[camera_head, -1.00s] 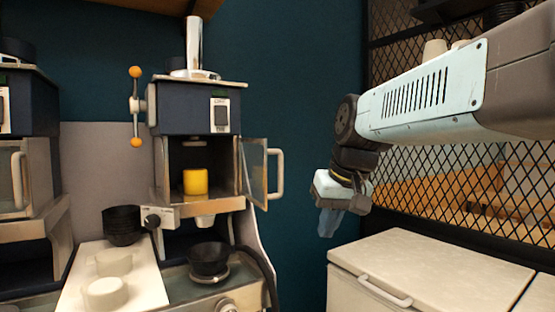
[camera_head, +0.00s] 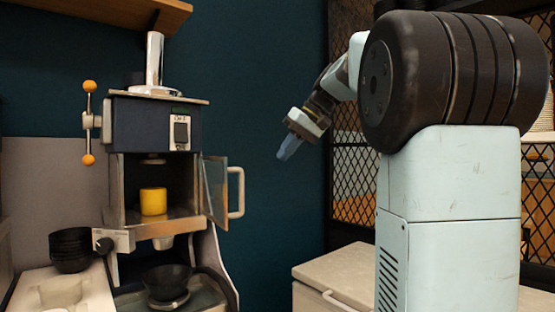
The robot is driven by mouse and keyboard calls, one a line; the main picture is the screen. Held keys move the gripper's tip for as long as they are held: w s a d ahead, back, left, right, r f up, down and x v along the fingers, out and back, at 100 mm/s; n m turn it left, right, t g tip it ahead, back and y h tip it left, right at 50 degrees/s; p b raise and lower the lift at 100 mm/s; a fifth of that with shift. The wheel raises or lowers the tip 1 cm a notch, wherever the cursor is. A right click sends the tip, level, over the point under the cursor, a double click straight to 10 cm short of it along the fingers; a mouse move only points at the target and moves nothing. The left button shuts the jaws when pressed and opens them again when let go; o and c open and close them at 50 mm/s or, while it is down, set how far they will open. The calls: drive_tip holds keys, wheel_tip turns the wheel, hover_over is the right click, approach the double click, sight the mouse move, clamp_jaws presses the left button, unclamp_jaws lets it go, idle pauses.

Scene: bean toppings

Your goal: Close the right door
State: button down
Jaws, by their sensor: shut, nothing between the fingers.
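The right door (camera_head: 215,190) is a glass panel in a metal frame with a pale loop handle (camera_head: 237,192). It stands open, swung out to the right of the dark blue machine (camera_head: 154,124). A yellow cup (camera_head: 153,201) stands inside the open compartment. My gripper (camera_head: 284,154) is shut and empty. It hangs in the air to the right of the door and higher in the picture, pointing down and left, apart from the handle.
Black bowls (camera_head: 70,250) are stacked at lower left by a pale tray (camera_head: 62,292). Another black bowl (camera_head: 167,281) sits below the machine. A white chest (camera_head: 335,274) stands at lower right before a mesh partition (camera_head: 357,176). Dark wall fills the gap.

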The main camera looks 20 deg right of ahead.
drive_tip(key=w+a+f, duration=0.3)
drive_tip(key=a+f, duration=0.4)
drive_tip(key=a, duration=0.1)
drive_tip(key=shift+w, duration=0.1)
